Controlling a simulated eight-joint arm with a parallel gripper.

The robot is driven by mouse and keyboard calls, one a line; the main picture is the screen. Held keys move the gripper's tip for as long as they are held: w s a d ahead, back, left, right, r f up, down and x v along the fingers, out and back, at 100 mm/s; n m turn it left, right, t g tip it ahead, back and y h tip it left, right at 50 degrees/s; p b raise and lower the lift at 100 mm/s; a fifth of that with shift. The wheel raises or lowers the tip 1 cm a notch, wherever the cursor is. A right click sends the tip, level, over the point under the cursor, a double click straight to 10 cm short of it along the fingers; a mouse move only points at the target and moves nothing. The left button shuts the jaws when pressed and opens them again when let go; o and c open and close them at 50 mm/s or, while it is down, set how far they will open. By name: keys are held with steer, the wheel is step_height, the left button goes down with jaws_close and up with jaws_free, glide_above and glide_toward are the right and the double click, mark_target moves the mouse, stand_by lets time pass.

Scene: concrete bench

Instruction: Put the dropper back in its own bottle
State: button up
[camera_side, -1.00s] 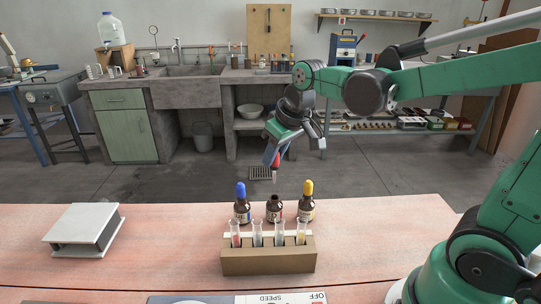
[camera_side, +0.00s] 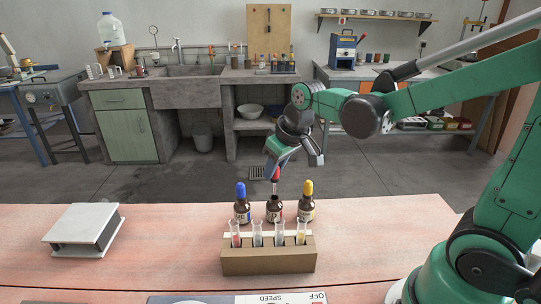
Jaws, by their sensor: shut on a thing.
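My gripper (camera_side: 276,172) is shut on a dropper (camera_side: 275,178) with a red bulb, held upright above the bench. The dropper's lower tip is right at the mouth of the open brown bottle (camera_side: 274,213), the middle one of three. I cannot tell whether the tip is inside the neck or just behind it. The bottle to its left (camera_side: 242,212) carries a blue-topped dropper (camera_side: 241,190). The bottle to its right (camera_side: 306,211) carries a yellow-topped dropper (camera_side: 307,188).
A tan rack (camera_side: 268,261) with several test tubes stands just in front of the bottles. A device marked SPEED (camera_side: 280,298) is at the front edge. The bench between box and rack is clear.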

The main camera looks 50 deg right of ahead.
mark_target(278, 177)
steer(key=shift+f, duration=1)
steer(key=shift+f, duration=1)
steer(key=o, duration=1.1)
steer(key=shift+o, duration=0.2)
steer(key=shift+r, duration=3.5)
